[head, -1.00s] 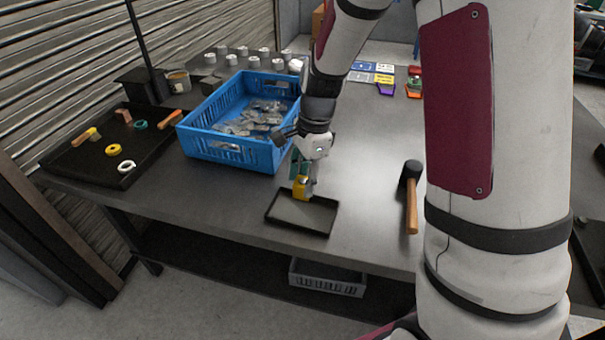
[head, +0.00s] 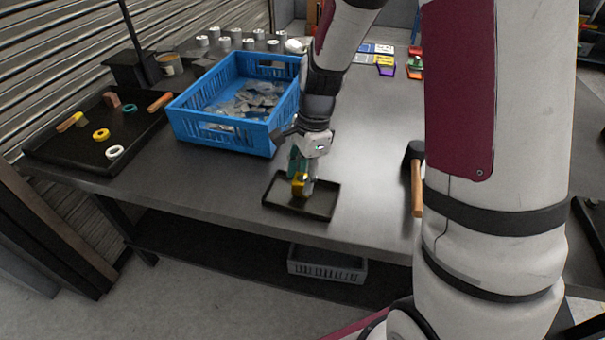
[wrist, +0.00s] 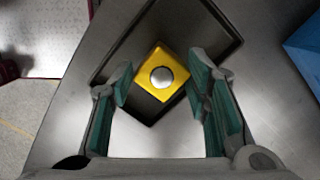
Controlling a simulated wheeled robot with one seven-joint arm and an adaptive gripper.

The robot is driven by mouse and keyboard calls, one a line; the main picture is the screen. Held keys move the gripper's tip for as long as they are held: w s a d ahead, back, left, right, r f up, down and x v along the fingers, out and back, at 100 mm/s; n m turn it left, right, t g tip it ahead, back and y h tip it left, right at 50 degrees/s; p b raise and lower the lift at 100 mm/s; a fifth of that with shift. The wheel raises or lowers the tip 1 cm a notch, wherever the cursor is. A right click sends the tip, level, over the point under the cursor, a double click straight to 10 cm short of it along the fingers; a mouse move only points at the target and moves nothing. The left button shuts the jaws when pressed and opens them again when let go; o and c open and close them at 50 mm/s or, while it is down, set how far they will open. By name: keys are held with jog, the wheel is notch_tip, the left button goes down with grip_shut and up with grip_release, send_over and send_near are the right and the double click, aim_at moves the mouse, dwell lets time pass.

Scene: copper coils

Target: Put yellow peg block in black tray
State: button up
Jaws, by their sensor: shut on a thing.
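The yellow peg block (head: 299,188) is a yellow cube with a round silver peg, seen from above in the wrist view (wrist: 177,88). My gripper (head: 303,180) points down and is shut on it, with green-lined fingers on both sides. The block is over the inside of a small, shallow black tray (head: 297,214) near the table's front edge. The tray's dark rim also shows around the block in the wrist view (wrist: 230,25). I cannot tell whether the block touches the tray floor. The tray looks otherwise empty.
A blue crate (head: 245,140) of bagged parts stands just behind and left of the small tray. A larger black tray (head: 60,160) with small coloured items is at far left. A hammer (head: 416,185) lies to the right. Table between hammer and tray is clear.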

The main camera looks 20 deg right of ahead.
jog(key=shift+f, duration=0.3)
jog(key=shift+f, duration=0.3)
jog(key=o, duration=1.4)
jog(key=shift+r+p, duration=2.5)
jog(key=shift+r, duration=1)
jog(key=shift+r, duration=0.1)
